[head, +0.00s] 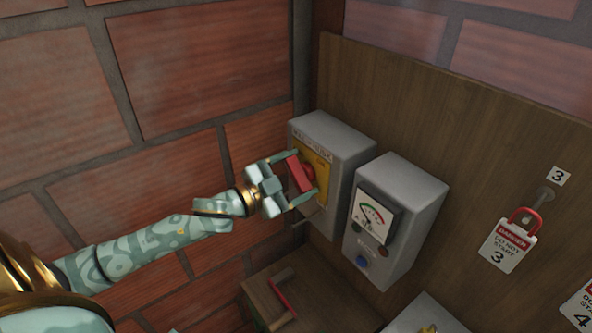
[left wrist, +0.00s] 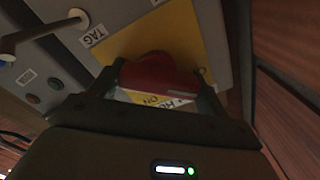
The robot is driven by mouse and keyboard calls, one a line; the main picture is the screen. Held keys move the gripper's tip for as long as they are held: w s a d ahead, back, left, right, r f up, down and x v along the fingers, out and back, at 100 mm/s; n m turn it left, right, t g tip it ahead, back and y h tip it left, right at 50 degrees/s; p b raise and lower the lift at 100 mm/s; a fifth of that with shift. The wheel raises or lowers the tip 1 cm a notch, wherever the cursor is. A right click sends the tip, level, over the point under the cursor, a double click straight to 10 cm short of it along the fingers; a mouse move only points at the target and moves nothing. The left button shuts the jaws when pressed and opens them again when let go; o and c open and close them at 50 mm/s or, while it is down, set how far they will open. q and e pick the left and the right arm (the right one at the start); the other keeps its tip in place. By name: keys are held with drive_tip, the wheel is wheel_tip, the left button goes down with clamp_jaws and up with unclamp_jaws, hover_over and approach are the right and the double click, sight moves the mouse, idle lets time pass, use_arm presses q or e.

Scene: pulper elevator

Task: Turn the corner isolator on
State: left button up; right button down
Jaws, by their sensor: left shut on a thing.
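The corner isolator (head: 355,150) is a grey box on the wooden board beside the brick corner. It has a yellow plate (head: 319,168) and a red rotary handle (head: 299,174). My left gripper (head: 296,181) is at the box front, its fingers on either side of the red handle and shut on it. In the left wrist view the red handle (left wrist: 155,74) sits between the two fingers, in front of the yellow plate (left wrist: 172,38). Lettering with "ON" shows below the handle there; the handle's exact setting is hard to tell. My right gripper is not in view.
A second grey box with a gauge (head: 374,216) and buttons stands right of the isolator. A danger tag with a red padlock (head: 510,240) hangs further right. A red-handled lever (head: 283,299) is below. Brick wall (head: 190,62) closes the left side.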

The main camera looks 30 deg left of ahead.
use_arm(q)
drive_tip(key=m, duration=0.4)
drive_tip(key=shift+d+m+p, duration=0.1)
drive_tip(key=shift+m+p, duration=0.2)
drive_tip(key=shift+p, duration=0.1)
drive_tip(key=m, duration=0.5)
drive_tip(key=shift+s+d, duration=0.1)
drive_tip(key=shift+f+m, duration=0.1)
drive_tip(key=shift+m, duration=0.3)
drive_tip(key=o, duration=1)
drive_tip(key=b+v, duration=0.3)
drive_tip(key=v, duration=1.3)
drive_tip(key=shift+s, duration=0.15)
